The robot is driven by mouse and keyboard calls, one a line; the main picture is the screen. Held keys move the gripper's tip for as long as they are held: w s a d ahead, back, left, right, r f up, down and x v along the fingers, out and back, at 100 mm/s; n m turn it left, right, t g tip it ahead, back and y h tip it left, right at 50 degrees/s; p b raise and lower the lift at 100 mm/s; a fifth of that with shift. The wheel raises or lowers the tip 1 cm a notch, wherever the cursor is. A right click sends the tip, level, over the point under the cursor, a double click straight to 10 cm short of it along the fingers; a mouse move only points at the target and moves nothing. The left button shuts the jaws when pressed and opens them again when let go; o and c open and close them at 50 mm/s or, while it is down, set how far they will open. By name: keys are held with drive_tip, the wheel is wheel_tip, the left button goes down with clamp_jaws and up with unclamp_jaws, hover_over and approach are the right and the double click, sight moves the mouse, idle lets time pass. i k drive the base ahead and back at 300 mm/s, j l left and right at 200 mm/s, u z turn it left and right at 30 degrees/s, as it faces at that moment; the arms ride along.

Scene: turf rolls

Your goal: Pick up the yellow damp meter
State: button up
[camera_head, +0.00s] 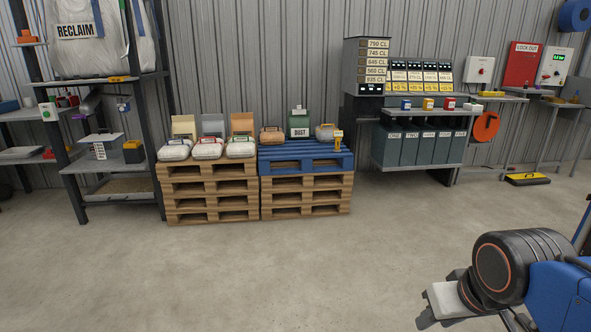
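A small yellow upright device (338,139), which looks like the damp meter, stands at the right front of the blue pallet (306,157). It has a pale face at its top; it is too small to read. My gripper (428,307) is at the lower right, low over the floor and far in front of the pallets. Its end shows as a pale block with dark edges, and I cannot tell whether the fingers are open or shut. The damp meter is not in it.
White-topped bags (208,147) fill the left stack. Shelving (420,163) stands right, a rack (110,166) left. The concrete floor (250,270) in front is clear.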

sight(337, 134)
drive_tip(key=i, duration=2.9)
drive_tip(key=i+l+u, duration=0.1)
drive_tip(key=i, duration=1.35)
